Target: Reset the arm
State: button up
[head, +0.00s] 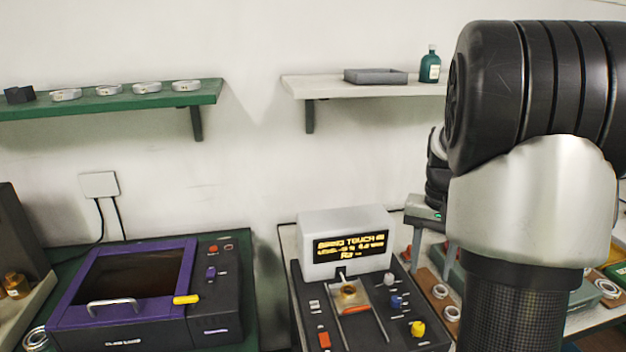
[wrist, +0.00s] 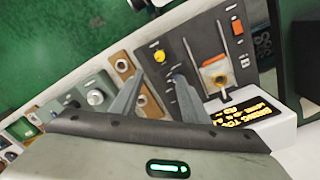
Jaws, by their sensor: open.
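My gripper (wrist: 158,80) is open, with its two grey fingers apart and nothing between them in the wrist view. It hangs over the bench, beside the knobs of the dark tester (wrist: 200,55). In the head view my gripper (head: 431,258) shows small behind my large arm links, at the right side of the tester (head: 310,295) with its lit display. My arm covers much of the right side of that view.
A purple-framed box machine (head: 185,262) stands at left. Several rings lie on the green shelf (head: 120,100). The white shelf (head: 300,88) holds a grey tray (head: 375,76) and a green bottle (head: 430,65). A brown board (head: 437,292) with rings lies right of the tester.

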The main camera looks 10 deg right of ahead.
jog(key=s+a+r+n+t+p, duration=0.3)
jog(key=s+a+r+p, duration=0.2)
jog(key=a+r, duration=0.75)
jog(key=s+a+r+n+t+p, duration=0.2)
jog(key=s+a+r+n+p, duration=0.2)
jog(key=s+a, duration=0.5)
notch_tip(320, 180, up, 3)
jog(key=shift+s+f+t, duration=0.1)
jog(key=shift+s+t, duration=0.3)
jog(key=shift+s, duration=0.1)
